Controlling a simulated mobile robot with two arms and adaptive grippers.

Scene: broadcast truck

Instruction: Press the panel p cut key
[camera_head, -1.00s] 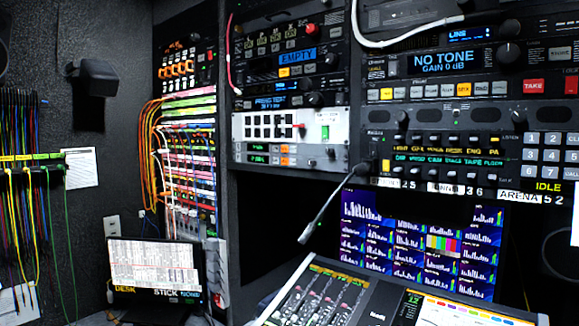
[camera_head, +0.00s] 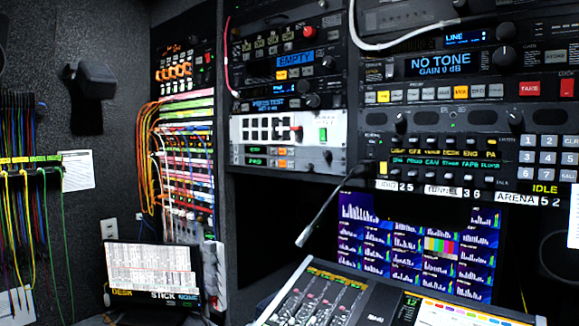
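No key that I can read as the panel p cut key shows; most key legends are too small or blurred. An intercom-style panel (camera_head: 375,150) on the right rack carries rows of small keys, lit green labels and a number keypad (camera_head: 549,156) beside an "IDLE" readout. A white-faced panel (camera_head: 240,130) with black keys and a green switch sits in the middle rack. Neither of my grippers is in view.
A fader console (camera_head: 320,295) stands at the lower middle, with a monitor (camera_head: 415,240) of meters behind it. A gooseneck microphone (camera_head: 325,213) hangs in front of the rack. A small screen (camera_head: 150,268) and hanging coloured cables (camera_head: 20,210) are at left.

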